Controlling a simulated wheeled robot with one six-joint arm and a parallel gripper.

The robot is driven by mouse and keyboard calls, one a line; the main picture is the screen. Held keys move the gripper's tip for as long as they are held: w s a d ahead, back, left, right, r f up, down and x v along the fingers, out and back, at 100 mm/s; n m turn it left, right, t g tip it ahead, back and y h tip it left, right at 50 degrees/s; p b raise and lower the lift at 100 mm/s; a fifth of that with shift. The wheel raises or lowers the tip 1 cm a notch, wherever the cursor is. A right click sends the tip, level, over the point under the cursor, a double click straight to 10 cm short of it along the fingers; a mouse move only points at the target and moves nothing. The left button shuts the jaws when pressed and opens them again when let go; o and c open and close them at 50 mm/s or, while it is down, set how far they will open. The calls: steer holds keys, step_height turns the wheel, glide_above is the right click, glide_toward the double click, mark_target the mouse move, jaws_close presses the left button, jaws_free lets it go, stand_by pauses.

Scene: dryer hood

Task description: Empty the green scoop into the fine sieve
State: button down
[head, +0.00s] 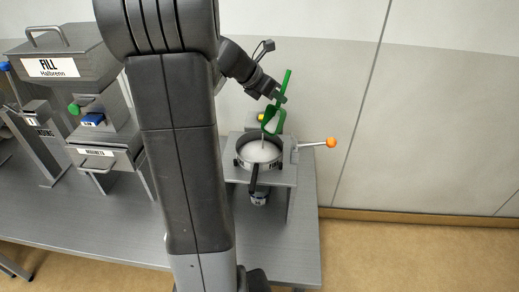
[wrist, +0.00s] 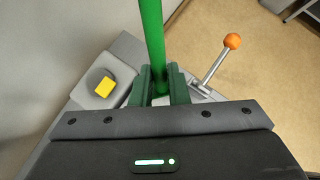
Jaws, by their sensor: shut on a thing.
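My gripper (head: 280,97) is shut on the handle of the green scoop (head: 271,122) and holds it above the fine sieve (head: 259,165). The scoop is steeply tilted, handle up and bowl down. A thin pale streak runs from the bowl down to the sieve, and pale material lies inside the sieve. The sieve is round with a dark handle toward the front and sits on a grey stand. In the wrist view the green handle (wrist: 152,35) rises between the fingers of my gripper (wrist: 160,88); the bowl and sieve are hidden there.
A lever with an orange knob (head: 331,143) sticks out right of the stand; it also shows in the wrist view (wrist: 232,41). A yellow button (wrist: 105,86) is on a grey box behind. A FILL hopper (head: 70,65) stands at left. The wall is close behind.

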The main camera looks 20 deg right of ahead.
mark_target(278, 104)
steer(key=shift+s+a+f+b, duration=0.1)
steer(key=shift+a+f+b, duration=0.2)
steer(key=shift+b, duration=1.1)
steer(key=shift+s+a+r+t+h+b, duration=0.15)
steer(key=shift+s+a+t+h+b, duration=0.15)
steer(key=shift+a+h+b, duration=0.5)
steer(key=shift+s+a+r+t+h+b, duration=0.1)
steer(key=shift+s+a+t+h+b, duration=0.2)
steer(key=shift+a+b, duration=0.85)
steer(key=shift+s+a+m+t+h+b, duration=0.2)
steer(key=shift+a+h+b, duration=0.3)
steer(key=shift+b, duration=1)
steer(key=shift+s+a+t+h+b, duration=0.1)
steer(key=shift+s+a+h+b, duration=0.4)
steer(key=shift+b, duration=0.95)
steer(key=shift+s+a+m+t+h+b, duration=0.1)
steer(key=shift+a+h+b, duration=0.15)
steer(key=shift+h+b, duration=0.85)
